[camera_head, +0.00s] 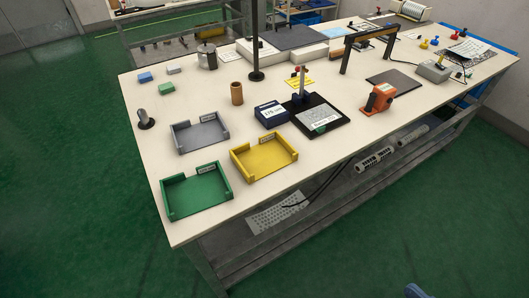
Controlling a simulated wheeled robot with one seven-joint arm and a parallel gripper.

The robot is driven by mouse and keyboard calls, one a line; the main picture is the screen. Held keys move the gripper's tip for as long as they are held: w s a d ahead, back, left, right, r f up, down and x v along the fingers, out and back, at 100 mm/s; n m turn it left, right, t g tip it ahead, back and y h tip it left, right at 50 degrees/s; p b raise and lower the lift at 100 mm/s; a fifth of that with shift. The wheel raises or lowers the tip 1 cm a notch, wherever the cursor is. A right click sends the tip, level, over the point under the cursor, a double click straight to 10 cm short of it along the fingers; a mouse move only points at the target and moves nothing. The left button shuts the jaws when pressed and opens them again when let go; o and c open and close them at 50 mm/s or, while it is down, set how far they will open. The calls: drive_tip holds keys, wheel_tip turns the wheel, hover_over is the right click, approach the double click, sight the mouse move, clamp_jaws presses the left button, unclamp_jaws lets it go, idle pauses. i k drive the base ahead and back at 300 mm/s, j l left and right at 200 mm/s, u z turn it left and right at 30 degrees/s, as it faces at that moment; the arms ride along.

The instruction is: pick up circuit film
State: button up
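A pale grey patterned sheet with a small green-and-white label (320,118) lies on a black board (341,126) near the middle of the table. It may be the circuit film, but its print is too small to read. A dark upright post with a red top (302,82) stands at the board's back edge. Three open trays lie to the left: a grey tray (181,146), a yellow tray (291,157) and a green tray (165,210). No film shows in any of them.
A blue labelled box (270,112) stands left of the board, an orange device (378,98) to its right. A tall black pole (256,50) and a dark frame (368,44) rise behind. The white tabletop (230,212) is bare along its front edge, and green floor lies around.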

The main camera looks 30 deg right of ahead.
sight(314, 118)
drive_tip(key=i+l, duration=0.15)
drive_tip(key=l, duration=0.2)
drive_tip(key=i+l, duration=0.15)
drive_tip(key=l, duration=0.2)
drive_tip(key=i+l, duration=0.15)
drive_tip(key=l, duration=0.2)
drive_tip(key=i+l+u, duration=0.1)
drive_tip(key=l, duration=0.25)
drive_tip(key=i+l, duration=0.15)
drive_tip(key=l, duration=0.2)
drive_tip(key=i+l, duration=0.15)
drive_tip(key=l, duration=0.25)
